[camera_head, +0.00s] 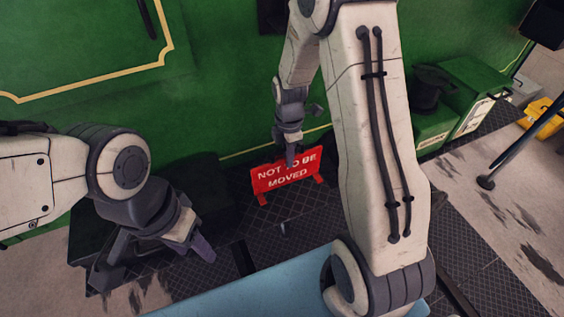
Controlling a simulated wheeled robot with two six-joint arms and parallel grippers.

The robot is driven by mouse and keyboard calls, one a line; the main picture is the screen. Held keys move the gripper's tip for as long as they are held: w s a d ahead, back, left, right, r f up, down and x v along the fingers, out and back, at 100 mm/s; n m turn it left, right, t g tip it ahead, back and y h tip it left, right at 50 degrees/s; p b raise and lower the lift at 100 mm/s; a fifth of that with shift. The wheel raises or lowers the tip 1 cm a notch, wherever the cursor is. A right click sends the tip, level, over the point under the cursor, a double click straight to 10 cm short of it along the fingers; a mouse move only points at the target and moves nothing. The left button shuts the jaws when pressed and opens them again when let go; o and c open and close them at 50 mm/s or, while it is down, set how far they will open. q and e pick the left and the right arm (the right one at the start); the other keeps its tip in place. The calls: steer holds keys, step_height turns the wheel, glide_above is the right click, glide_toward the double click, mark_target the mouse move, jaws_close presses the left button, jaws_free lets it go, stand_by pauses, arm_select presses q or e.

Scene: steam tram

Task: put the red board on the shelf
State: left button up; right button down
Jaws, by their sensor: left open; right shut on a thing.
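The red board (274,178) carries white lettering that reads "NOT TO BE MOVED" and has two short red feet. It is upright, slightly tilted in the picture, over the dark chequered footplate beside the green tram side. My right gripper (291,160) reaches down from above and is shut on the top edge of the red board. I cannot tell whether the feet touch the footplate. My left gripper (150,262) is at the lower left, open and empty, apart from the board. I cannot make out the shelf for certain.
The green tram side (225,80) with yellow lining stands behind the board. The dark chequered footplate (320,215) lies below. Green boxes (462,95) stand at the right, with a yellow object (542,117) beyond. A thin dark pole (520,143) stands on the pale floor.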

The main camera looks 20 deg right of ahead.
steer(key=f, duration=0.1)
steer(key=w+f+p, duration=0.1)
steer(key=f, duration=0.1)
steer(key=a+f, duration=0.1)
steer(key=f, duration=0.1)
steer(key=shift+w+f+p, duration=0.15)
steer(key=shift+w+p, duration=0.2)
steer(key=shift+w, duration=0.05)
steer(key=shift+f, duration=0.2)
steer(key=c, duration=0.9)
jaws_free()
steer(key=shift+r, duration=0.15)
